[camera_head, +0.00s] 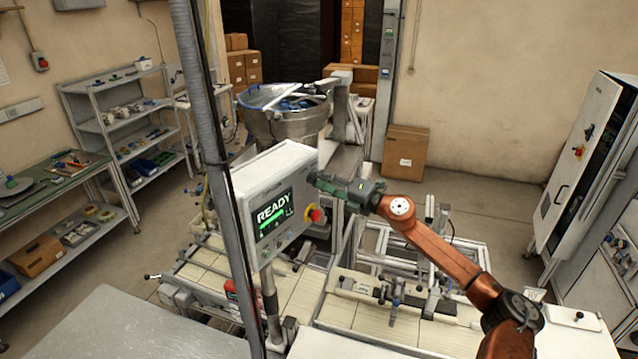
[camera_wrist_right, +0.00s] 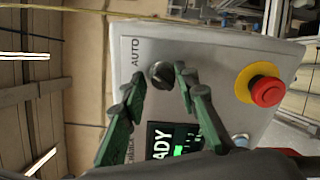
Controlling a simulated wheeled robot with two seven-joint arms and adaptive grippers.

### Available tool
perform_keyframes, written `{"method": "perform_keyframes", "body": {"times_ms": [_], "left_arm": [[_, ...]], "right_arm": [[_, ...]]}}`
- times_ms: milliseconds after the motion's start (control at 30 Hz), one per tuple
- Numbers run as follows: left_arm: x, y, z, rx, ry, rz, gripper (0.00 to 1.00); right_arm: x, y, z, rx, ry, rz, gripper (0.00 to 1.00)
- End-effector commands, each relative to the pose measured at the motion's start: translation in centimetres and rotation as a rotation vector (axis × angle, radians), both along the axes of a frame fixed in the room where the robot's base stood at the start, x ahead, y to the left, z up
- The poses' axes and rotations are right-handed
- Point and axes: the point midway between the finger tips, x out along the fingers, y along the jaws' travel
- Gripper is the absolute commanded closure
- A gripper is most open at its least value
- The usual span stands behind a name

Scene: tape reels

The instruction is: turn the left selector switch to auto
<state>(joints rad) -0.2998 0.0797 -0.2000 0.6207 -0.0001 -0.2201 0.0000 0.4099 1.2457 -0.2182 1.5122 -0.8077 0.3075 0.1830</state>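The selector switch (camera_wrist_right: 160,74) is a dark round knob on the grey control panel, with an "AUTO" label (camera_wrist_right: 136,52) beside it in the right wrist view. My right gripper (camera_wrist_right: 158,77) has its green fingers spread, with the knob between the fingertips. A gap shows between the knob and one finger; I cannot tell whether the other touches. In the head view my right gripper (camera_head: 314,179) is at the upper right part of the control panel (camera_head: 282,166), and it hides the knob. The knob's pointer direction is not clear. My left gripper is not in view.
A red emergency stop on a yellow ring (camera_wrist_right: 266,91) sits close to the knob. The panel's screen (camera_head: 272,214) reads "READY". A metal bowl (camera_head: 285,115) stands behind the panel, and a grey post (camera_head: 210,150) stands left of it.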

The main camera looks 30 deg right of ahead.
Motion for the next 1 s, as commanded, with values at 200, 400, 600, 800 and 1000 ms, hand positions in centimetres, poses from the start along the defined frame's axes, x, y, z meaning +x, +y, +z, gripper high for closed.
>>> {"method": "perform_keyframes", "body": {"times_ms": [200, 400, 600, 800, 1000], "left_arm": [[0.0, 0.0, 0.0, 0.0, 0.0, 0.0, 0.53], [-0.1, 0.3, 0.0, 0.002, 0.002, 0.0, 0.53], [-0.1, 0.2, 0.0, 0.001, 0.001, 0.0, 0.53], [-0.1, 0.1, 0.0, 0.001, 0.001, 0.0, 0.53], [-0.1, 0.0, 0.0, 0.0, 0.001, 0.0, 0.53]], "right_arm": [[0.0, 0.3, -0.3, -0.002, 0.004, 0.006, 0.61], [-0.1, 0.3, -0.4, -0.003, 0.006, 0.007, 0.61], [-1.3, -0.3, -0.6, -0.003, 0.008, 0.006, 0.61], [-4.0, -1.5, -0.7, -0.002, 0.01, 0.007, 0.61], [-6.9, -2.7, -0.6, -0.001, 0.01, 0.005, 0.61]]}}
